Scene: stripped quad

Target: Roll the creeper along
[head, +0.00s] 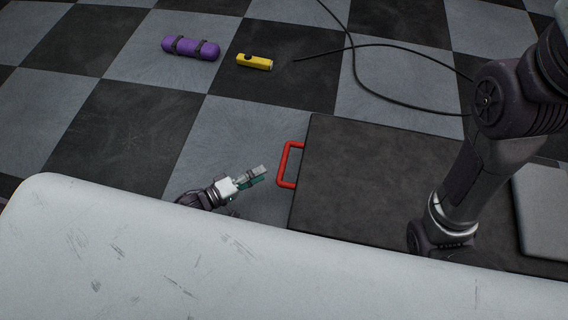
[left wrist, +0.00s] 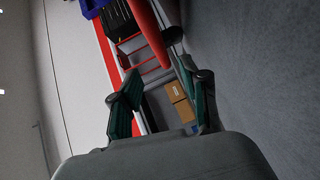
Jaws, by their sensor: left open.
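The creeper (head: 365,185) is a flat dark board on the checkered floor, right of centre in the head view. Its red handle (head: 287,164) sticks out from its left edge. My left gripper (head: 262,176) is open and empty just left of the handle, apart from it in the picture, with its fingers pointing toward it. In the left wrist view, the green-padded fingers of my left gripper (left wrist: 164,98) stand wide apart with nothing held. My right arm crosses the creeper at the right; its gripper does not show.
A pale scratched surface (head: 180,260) fills the foreground and hides the creeper's near edge. A purple roll (head: 190,48), a yellow object (head: 254,62) and a black cable (head: 385,97) lie beyond. A grey panel (head: 543,213) is at right. The left wrist view shows cardboard boxes (left wrist: 180,102).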

